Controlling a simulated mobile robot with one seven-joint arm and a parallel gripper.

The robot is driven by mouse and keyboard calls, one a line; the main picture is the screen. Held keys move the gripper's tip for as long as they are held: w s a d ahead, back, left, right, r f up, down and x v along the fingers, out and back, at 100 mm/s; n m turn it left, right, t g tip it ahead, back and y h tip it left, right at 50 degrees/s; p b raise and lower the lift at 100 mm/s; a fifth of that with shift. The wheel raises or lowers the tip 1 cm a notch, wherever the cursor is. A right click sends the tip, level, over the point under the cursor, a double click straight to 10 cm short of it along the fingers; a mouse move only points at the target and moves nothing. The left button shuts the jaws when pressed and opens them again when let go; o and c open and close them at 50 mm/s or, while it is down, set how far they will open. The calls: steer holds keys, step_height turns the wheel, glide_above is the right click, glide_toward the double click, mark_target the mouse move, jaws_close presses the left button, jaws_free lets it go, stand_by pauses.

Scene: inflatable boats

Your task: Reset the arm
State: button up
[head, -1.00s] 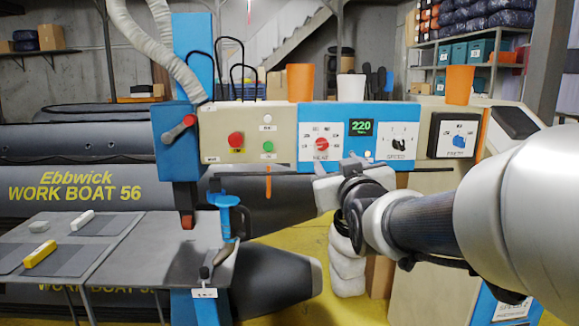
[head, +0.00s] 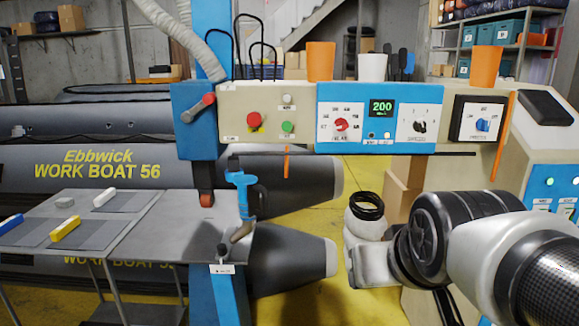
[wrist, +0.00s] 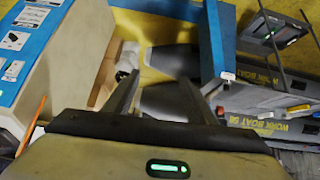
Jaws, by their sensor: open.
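My gripper (wrist: 160,78) is open in the wrist view, its two dark fingers apart with nothing between them. My arm (head: 440,240) is folded at the lower right of the head view, below the control panel and clear of its knobs. The fingers cannot be made out in the head view. The panel has a blue middle section (head: 365,96) with a red knob (head: 341,125), a black knob (head: 419,126) and a green display (head: 382,107) that reads 200.
Orange (head: 320,61) and white (head: 372,67) cups stand on the panel. A grey side table (head: 120,243) holds a yellow block (head: 65,229) and other small blocks. Dark inflatable boats (head: 90,150) lie behind. Cardboard boxes (head: 404,190) stand beneath the panel.

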steer(key=s+f+g, duration=0.2)
steer(key=s+f, duration=0.1)
steer(key=s, duration=0.4)
step_height(320, 180, up, 17)
steer(key=p, duration=1.7)
steer(key=shift+s+g, duration=0.4)
